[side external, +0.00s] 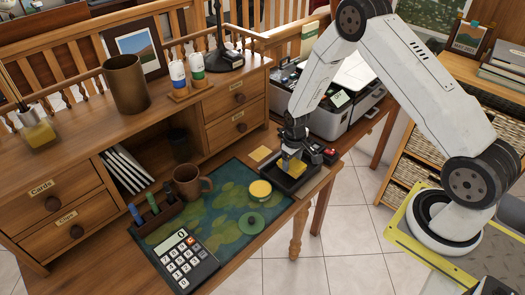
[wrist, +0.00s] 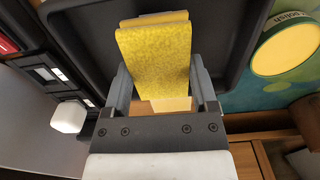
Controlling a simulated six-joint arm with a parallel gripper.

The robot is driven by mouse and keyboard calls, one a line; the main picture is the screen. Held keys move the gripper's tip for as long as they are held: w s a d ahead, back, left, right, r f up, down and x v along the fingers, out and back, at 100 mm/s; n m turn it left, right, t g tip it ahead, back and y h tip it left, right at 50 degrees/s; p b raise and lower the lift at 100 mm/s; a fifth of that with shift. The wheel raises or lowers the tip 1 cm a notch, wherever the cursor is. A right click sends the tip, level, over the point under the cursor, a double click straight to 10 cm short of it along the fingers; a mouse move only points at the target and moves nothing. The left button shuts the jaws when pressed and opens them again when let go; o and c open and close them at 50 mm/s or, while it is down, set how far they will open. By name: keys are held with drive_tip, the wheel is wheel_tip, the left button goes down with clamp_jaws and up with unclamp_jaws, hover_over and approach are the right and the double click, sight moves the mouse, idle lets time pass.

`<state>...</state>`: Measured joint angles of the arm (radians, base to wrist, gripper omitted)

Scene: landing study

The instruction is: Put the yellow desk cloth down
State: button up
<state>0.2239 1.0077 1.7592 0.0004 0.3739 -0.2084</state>
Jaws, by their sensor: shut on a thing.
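My gripper (side external: 292,157) is shut on the yellow desk cloth (side external: 293,167), a folded, flat yellow piece. In the wrist view the cloth (wrist: 153,55) stands out between the two fingers, with its far end over the dark tray. The black tray (side external: 277,185) sits at the right end of the desk. The tray's dark floor (wrist: 85,20) also shows in the wrist view. The cloth is over or inside the tray; I cannot tell whether it touches the tray floor.
An open tin of yellow polish (side external: 260,189) and a green lid (side external: 251,223) lie on the green desk mat (side external: 215,218), left of the tray. A mug (side external: 188,182) stands farther left. A printer (side external: 335,105) stands behind the tray, and a red-topped item (side external: 330,154) is close on its right.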

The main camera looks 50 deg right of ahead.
sight(292, 162)
drive_tip(key=shift+f, duration=0.7)
drive_tip(key=shift+f, duration=0.1)
drive_tip(key=o, duration=1.2)
drive_tip(key=shift+o, duration=0.2)
wheel_tip(292, 162, up, 12)
drive_tip(key=shift+r, duration=0.2)
